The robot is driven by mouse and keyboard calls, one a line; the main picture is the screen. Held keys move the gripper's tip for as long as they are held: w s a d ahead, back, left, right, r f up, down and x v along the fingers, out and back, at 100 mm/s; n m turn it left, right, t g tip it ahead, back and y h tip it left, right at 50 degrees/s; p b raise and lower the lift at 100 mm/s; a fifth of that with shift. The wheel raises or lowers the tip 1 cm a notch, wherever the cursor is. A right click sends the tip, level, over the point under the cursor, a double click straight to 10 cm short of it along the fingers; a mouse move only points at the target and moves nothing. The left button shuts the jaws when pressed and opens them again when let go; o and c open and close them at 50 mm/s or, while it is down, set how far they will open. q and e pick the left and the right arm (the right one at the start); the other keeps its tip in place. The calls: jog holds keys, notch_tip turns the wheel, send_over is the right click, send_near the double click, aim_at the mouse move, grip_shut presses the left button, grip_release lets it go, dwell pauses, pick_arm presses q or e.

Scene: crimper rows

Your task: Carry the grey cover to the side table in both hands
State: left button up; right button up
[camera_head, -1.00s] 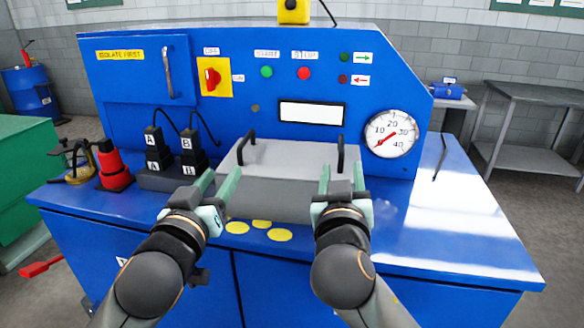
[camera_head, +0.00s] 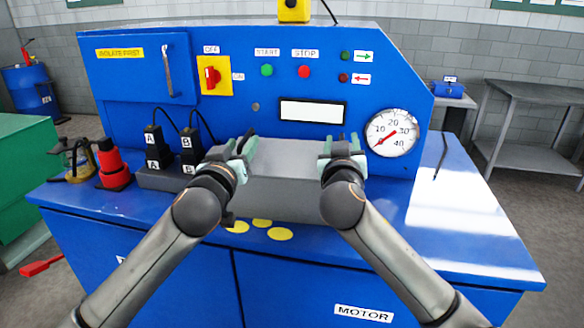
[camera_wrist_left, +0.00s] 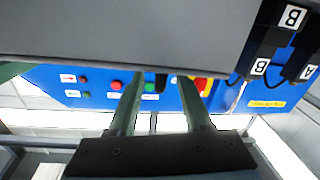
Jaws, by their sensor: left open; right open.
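The grey cover (camera_head: 285,197) sits on the blue machine's bench, below the white display. Its two black handles, seen at its left and right ends earlier, are mostly hidden behind my grippers. My left gripper (camera_head: 246,143) is open at the cover's left end. In the left wrist view the cover (camera_wrist_left: 130,30) fills the top, and a dark piece, likely the handle (camera_wrist_left: 160,83), shows between the open fingers (camera_wrist_left: 160,100). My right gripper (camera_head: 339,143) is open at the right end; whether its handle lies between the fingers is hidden. A grey metal side table (camera_head: 540,95) stands at the far right.
Black plugs A and B (camera_head: 172,160) stand close left of my left gripper, with a red bottle-like object (camera_head: 112,165) beyond. A pressure gauge (camera_head: 390,133) is right of my right gripper. The bench top (camera_head: 460,215) is mostly clear at right.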

pick_arm(q)
jog(key=shift+w, duration=0.1)
pick_arm(e)
jog(key=shift+w, duration=0.1)
pick_arm(q)
grip_shut()
pick_arm(e)
grip_shut()
dwell(1.1)
pick_arm(q)
jog(key=shift+r, duration=0.3)
pick_arm(e)
jog(key=shift+r, duration=0.3)
